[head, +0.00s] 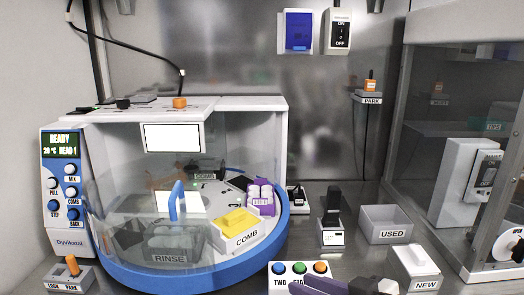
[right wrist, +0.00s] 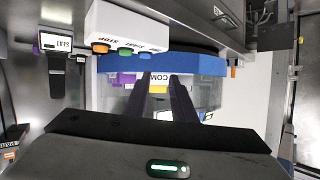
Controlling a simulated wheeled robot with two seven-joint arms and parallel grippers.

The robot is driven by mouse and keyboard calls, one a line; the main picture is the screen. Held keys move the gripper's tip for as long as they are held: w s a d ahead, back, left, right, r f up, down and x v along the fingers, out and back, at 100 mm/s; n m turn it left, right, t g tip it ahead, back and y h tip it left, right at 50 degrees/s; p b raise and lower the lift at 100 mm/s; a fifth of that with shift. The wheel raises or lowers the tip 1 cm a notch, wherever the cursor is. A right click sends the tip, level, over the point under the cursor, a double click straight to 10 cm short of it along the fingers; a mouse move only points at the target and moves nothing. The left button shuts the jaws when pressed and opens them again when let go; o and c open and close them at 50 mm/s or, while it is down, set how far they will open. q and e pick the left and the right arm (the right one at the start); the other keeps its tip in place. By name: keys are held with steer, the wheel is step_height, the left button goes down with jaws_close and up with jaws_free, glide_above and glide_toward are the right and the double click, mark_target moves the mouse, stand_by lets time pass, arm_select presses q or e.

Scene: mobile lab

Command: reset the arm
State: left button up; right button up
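My right gripper (head: 340,287) shows at the bottom edge of the head view, just in front of the button box with blue, green and orange buttons (head: 300,268). In the right wrist view its two dark fingers (right wrist: 165,78) stand apart with nothing between them, and the blue-rimmed machine shows beyond the gap. My right gripper is open and empty. My left gripper is in neither view.
The white and blue machine (head: 72,137) has a clear curved cover, with a yellow comb (head: 236,221) and purple rack (head: 261,198) at its front right. USED (head: 391,236) and NEW (head: 425,284) bins stand right. A glass cabinet (head: 440,130) borders the right.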

steer(key=s+d+f+m+h, duration=0.1)
steer(key=s+d+f+m, duration=0.15)
steer(key=f, duration=0.55)
steer(key=s+d+f+m+h, duration=0.15)
steer(key=s+f, duration=0.25)
steer(key=f, duration=0.5)
steer(key=s+d+f+g+h, duration=0.1)
steer(key=s+d+f+h, duration=0.2)
steer(key=s+f, duration=1.1)
steer(key=shift+s+m+g+h, duration=0.3)
steer(key=shift+s+h, duration=0.05)
steer(key=shift+s, duration=0.15)
